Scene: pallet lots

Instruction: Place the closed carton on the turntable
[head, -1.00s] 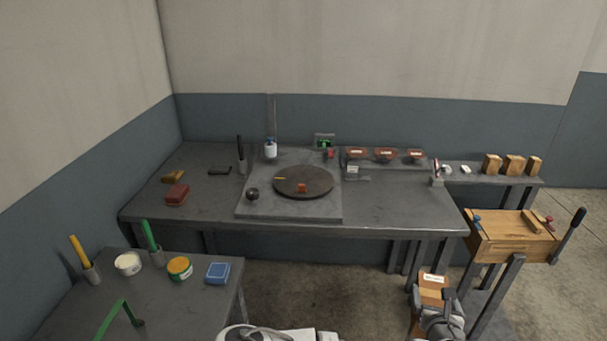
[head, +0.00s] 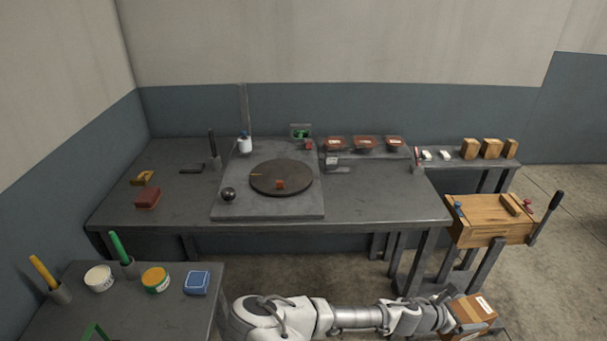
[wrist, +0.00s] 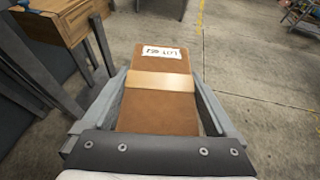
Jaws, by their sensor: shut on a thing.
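The closed carton (wrist: 160,103) is a brown box with a tan tape band and a white label of printed characters. In the wrist view it lies between the two fingers of my gripper (wrist: 165,100), which is shut on it. In the head view the carton (head: 473,316) is at the lower right, at the end of my outstretched arm and in front of the bench.
A black knob (head: 228,194) stands on the plate's front left. Red-brown bowls (head: 364,144) line the back of the bench (head: 385,205). A wooden box with a lever (head: 492,222) stands right. A side table (head: 70,310) with pots is at lower left.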

